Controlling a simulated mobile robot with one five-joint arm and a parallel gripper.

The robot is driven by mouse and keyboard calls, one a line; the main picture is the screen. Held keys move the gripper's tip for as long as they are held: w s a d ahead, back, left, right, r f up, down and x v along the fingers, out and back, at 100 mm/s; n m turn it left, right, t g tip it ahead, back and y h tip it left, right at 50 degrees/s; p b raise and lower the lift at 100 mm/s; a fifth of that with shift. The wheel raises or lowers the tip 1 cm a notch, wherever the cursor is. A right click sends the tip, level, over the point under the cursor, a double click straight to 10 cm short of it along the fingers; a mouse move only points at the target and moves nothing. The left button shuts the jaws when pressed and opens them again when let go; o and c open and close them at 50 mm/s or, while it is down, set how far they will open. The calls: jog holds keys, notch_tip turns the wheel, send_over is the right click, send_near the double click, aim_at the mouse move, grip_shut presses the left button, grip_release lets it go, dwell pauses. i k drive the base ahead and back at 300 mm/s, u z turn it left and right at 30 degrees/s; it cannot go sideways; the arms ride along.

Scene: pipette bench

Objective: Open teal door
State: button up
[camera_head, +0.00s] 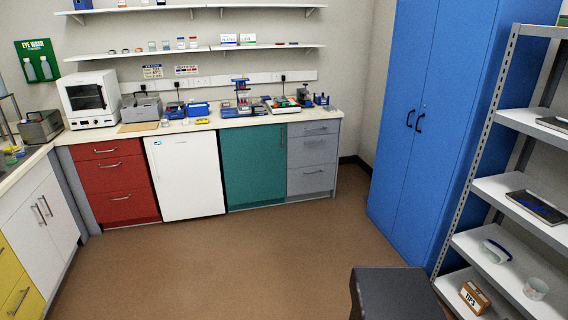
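The teal door (252,168) is the front of a base cabinet under the back bench. It stands between the white appliance door and the grey drawers. It looks shut and flush with its neighbours. A small upright handle (282,137) shows near its upper right edge. My gripper is not in view, so its state and its place relative to the door do not show.
Brown floor (200,260) lies clear before the cabinets. Red drawers (113,182), a white appliance (186,178) and grey drawers (312,158) flank the teal door. A tall blue cabinet (425,110) and metal shelving (478,150) stand right.

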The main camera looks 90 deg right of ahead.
aim_at(254, 157)
jog(key=u, duration=0.2)
jog(key=k, duration=0.1)
jog(key=z, duration=2.95)
jog(key=k, duration=0.9)
jog(key=u, duration=0.2)
jog(key=i, duration=3.3)
jog(key=u, duration=0.15)
jog(key=i, duration=1.55)
jog(key=u, duration=0.05)
